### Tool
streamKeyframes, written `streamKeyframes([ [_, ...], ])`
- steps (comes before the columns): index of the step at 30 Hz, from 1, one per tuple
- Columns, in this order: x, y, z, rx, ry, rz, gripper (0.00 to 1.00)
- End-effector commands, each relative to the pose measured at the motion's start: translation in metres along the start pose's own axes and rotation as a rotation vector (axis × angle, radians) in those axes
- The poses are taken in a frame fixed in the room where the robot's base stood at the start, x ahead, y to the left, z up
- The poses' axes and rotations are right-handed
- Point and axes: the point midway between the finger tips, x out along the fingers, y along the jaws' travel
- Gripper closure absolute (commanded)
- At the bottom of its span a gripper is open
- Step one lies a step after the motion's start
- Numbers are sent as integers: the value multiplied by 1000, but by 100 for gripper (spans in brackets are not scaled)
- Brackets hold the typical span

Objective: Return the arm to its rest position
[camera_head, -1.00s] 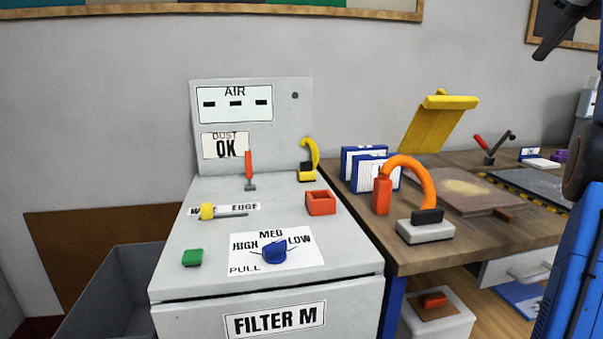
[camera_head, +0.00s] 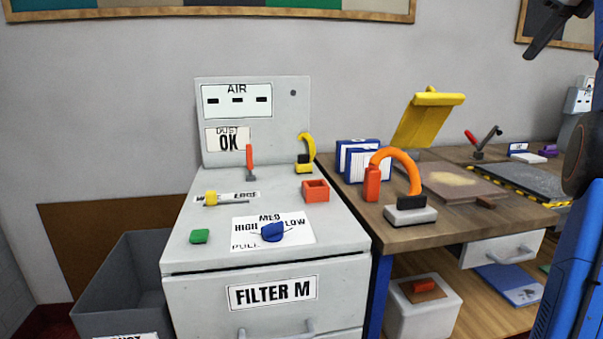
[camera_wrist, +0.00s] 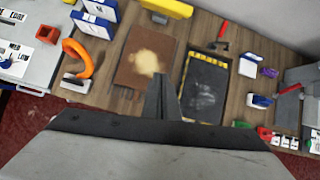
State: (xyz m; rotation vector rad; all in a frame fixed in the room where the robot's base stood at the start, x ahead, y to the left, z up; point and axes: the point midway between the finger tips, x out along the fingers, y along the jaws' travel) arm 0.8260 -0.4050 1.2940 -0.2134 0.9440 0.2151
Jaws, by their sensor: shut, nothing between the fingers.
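My gripper (camera_wrist: 163,97) shows in the wrist view, its narrow fingers together with nothing between them. It is in the air above the wooden workbench (camera_wrist: 120,103). My blue arm (camera_head: 575,255) stands at the right edge of the head view, with dark joints above it; the gripper itself is not clearly shown there. A brown board with a tan patch (camera_wrist: 148,60) and a dark pad with a yellow-striped edge (camera_wrist: 203,90) lie on the bench under and beyond the fingers. I see no contact between the gripper and any object.
The grey filter cabinet (camera_head: 270,262) stands left of the bench (camera_head: 430,238), with a grey bin (camera_head: 115,285) beside it. An orange-handled tool (camera_head: 400,160), blue-and-white boxes (camera_head: 362,160) and a raised yellow flap (camera_head: 428,115) occupy the bench.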

Motion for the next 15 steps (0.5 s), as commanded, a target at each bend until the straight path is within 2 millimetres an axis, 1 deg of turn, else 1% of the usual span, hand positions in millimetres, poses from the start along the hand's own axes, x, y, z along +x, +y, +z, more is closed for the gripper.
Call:
streamKeyframes([
  [1,1,8,2,-28,1,2,100],
  [5,6,25,5,-118,6,9,100],
  [8,12,43,6,-209,12,13,100],
  [11,20,69,6,-334,19,21,100],
  [15,34,109,-4,-535,32,32,100],
])
